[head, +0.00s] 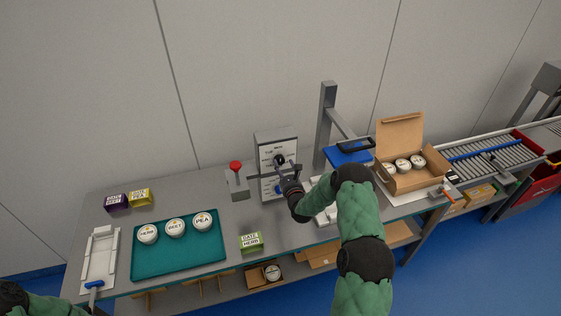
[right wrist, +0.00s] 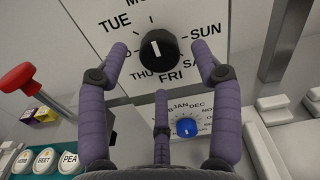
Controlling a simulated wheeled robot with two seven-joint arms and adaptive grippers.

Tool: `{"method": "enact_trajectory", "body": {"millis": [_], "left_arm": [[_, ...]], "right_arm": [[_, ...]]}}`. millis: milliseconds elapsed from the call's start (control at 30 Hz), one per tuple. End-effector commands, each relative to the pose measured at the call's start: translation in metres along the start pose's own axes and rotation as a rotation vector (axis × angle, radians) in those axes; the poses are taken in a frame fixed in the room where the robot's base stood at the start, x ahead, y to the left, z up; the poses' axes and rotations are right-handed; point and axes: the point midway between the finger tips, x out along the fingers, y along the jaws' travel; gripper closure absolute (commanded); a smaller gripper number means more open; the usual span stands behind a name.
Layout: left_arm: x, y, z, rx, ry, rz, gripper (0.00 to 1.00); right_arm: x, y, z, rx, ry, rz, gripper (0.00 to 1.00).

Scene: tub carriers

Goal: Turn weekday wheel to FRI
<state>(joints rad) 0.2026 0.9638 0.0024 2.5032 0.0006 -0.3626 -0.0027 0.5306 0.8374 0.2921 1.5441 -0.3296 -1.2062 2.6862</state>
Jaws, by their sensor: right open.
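The weekday wheel is a black knob (right wrist: 156,48) with a white mark, on a white panel lettered with day names. The mark looks roughly vertical; which end points is unclear. FRI stands just below the knob, THU lower left, SAT lower right, partly covered by a finger. My right gripper (right wrist: 155,75) is open, with two purple fingers either side of the knob and a third below it. They look apart from the knob. In the head view the gripper (head: 283,171) is in front of the grey panel box (head: 268,139). My left gripper is out of view.
A blue month knob (right wrist: 186,127) sits below the wheel. A red-topped lever (head: 236,167) stands left of the box. A teal tray (head: 180,259) holds round labelled tubs. A blue-plated stand (head: 326,100) and an open carton (head: 420,179) are to the right.

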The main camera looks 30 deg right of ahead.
Motion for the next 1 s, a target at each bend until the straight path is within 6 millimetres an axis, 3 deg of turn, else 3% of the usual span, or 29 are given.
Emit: {"method": "enact_trajectory", "body": {"millis": [100,300,633,667,800,867,1000], "left_arm": [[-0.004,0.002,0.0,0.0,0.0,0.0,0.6],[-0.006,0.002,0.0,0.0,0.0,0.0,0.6],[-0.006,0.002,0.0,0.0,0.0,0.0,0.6],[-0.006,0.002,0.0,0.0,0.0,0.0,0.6],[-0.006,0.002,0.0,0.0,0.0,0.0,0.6],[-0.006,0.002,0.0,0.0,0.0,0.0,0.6],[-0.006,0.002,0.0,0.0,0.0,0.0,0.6]], "right_arm": [[0.017,0.001,0.001,-0.001,-0.001,0.001,0.35],[0.031,0.0,0.001,0.0,-0.001,0.0,0.35],[0.034,0.0,0.0,0.0,0.0,0.001,0.35],[0.034,0.0,0.0,0.0,0.0,0.0,0.38],[0.034,0.0,0.0,0.0,0.0,0.001,0.77],[0.034,0.0,0.0,0.0,0.0,0.001,0.91],[0.034,0.0,0.0,-0.001,0.0,0.001,0.91]]}}
